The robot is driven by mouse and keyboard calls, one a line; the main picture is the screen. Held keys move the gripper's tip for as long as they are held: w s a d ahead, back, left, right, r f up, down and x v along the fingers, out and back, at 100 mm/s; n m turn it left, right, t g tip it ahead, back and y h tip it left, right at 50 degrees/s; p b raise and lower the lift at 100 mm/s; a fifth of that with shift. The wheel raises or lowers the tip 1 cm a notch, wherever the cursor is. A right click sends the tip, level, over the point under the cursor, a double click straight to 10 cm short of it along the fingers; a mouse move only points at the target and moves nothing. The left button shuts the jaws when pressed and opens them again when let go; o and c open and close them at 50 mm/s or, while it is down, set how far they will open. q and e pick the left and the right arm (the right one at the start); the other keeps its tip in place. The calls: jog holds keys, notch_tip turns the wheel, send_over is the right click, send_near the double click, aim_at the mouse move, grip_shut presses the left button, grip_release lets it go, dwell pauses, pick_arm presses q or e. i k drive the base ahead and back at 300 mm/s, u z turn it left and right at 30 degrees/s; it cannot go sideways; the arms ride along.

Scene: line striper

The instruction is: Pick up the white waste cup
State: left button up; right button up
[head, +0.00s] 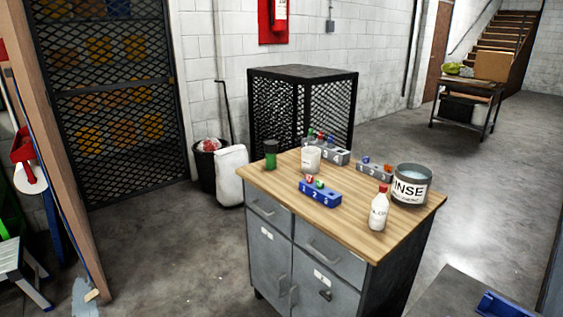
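The white cup (311,159), which I take for the waste cup, stands upright near the back middle of the wooden-topped cabinet (262,182). It has faint marking on its side, too small to read. Nothing is touching it from my side. Neither of my grippers shows in the head view.
Around the cup are a dark green container (270,153), a grey rack (337,154), a blue rack (320,191) and a smaller rack (374,172). A white red-capped bottle (379,210) and a grey rinse tub (411,187) stand right. The front-left top is clear.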

aim_at(311, 156)
jog(key=u, duration=0.8)
jog(key=i, duration=2.35)
jog(key=z, duration=1.05)
